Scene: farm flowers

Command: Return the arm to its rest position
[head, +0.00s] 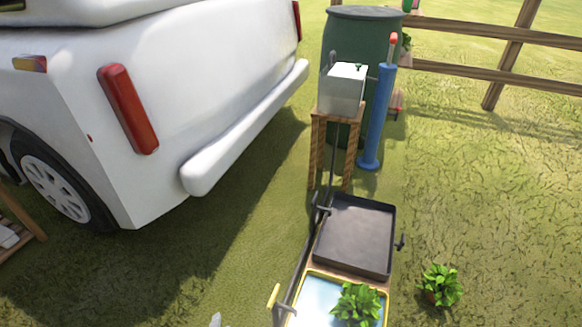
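My arm and my gripper do not show clearly in the head view. A small pale tip (215,320) pokes in at the bottom edge, left of centre; I cannot tell what it belongs to. Whether my gripper holds anything does not show.
A white vehicle (190,95) fills the upper left. A dark tray (355,236) and a yellow-rimmed basin (312,276) with a leafy plant (357,303) stand at bottom centre. Behind are a wooden stand (318,150), blue pump (377,125) and green barrel (362,35). Grass at right is mostly clear.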

